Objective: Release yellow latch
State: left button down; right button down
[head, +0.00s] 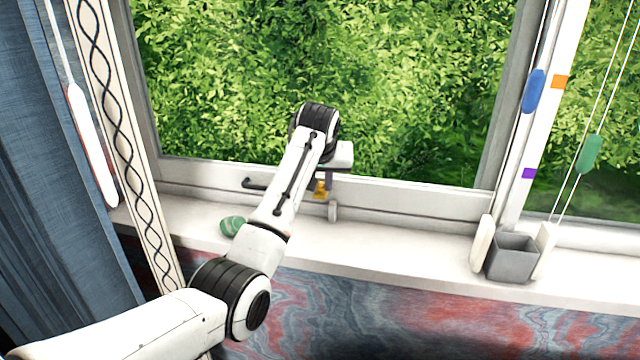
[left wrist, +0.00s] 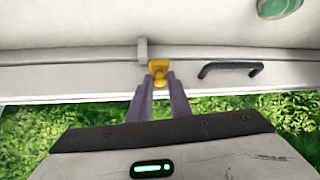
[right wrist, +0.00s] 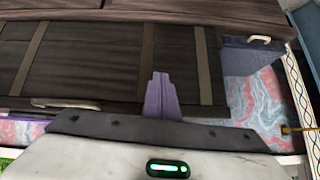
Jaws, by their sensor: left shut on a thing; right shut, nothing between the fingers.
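The yellow latch (head: 320,188) sits low on the window frame, beside a small grey post (head: 333,211). It also shows in the left wrist view (left wrist: 158,68), at the tips of my left gripper (left wrist: 159,88). The left fingers are shut on the latch, one on each side of its lower part. In the head view the left gripper (head: 328,178) is partly hidden behind my own wrist. My right gripper (right wrist: 161,82) shows in the right wrist view only. Its fingers are together and empty, away from the window.
A black handle (head: 255,184) is left of the latch. A green stone (head: 232,225) lies on the white sill (head: 390,248). A grey square cup (head: 511,258) stands at the right. Blue curtain (head: 60,150) hangs at the left. The right wrist view shows dark wooden furniture (right wrist: 90,60).

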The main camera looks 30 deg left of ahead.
dwell(0.4)
pick_arm(q)
jog(key=c, duration=1.6)
grip_release()
jog(key=shift+w+f, duration=0.1)
jog(key=shift+c, duration=0.2)
jog(key=b+v, duration=0.1)
jog(key=v, duration=0.9)
jog(key=shift+s, duration=0.2)
